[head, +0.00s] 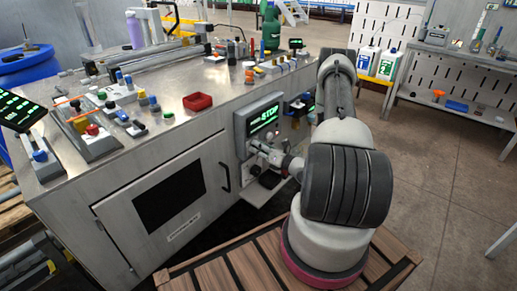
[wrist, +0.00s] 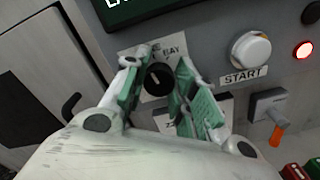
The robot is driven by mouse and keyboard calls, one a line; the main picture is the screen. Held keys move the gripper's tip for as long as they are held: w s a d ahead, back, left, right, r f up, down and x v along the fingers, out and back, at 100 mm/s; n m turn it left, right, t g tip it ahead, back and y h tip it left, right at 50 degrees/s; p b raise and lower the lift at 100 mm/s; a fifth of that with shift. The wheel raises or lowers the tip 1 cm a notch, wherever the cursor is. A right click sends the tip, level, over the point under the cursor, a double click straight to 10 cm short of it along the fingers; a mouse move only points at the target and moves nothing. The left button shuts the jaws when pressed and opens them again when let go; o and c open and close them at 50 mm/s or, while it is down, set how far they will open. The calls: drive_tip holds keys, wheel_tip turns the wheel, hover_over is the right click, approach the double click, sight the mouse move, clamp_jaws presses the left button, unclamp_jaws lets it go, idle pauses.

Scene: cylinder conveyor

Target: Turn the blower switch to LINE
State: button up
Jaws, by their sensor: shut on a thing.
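The blower switch (wrist: 157,76) is a small round black knob on a pale label plate in the wrist view. "BAY" reads at its upper right. At its upper left only the end of a word shows, the rest hidden by a finger. My gripper (wrist: 160,85) has its green-padded fingers on either side of the knob and is shut on it. Which label the knob points to is too small to tell. In the head view my gripper (head: 257,150) reaches the control panel below the green-lit display (head: 263,119), and the switch is hidden.
A white START button (wrist: 250,49), a lit red lamp (wrist: 303,50) and an orange-tipped lever (wrist: 277,130) are right of the switch. A display edge (wrist: 140,8) is above. In the head view, the steel bench (head: 160,125) holds several small items and a red tray (head: 198,101).

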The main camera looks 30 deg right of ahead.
drive_tip(key=shift+m, duration=1)
drive_tip(key=o, duration=1)
drive_tip(key=v, duration=1.2)
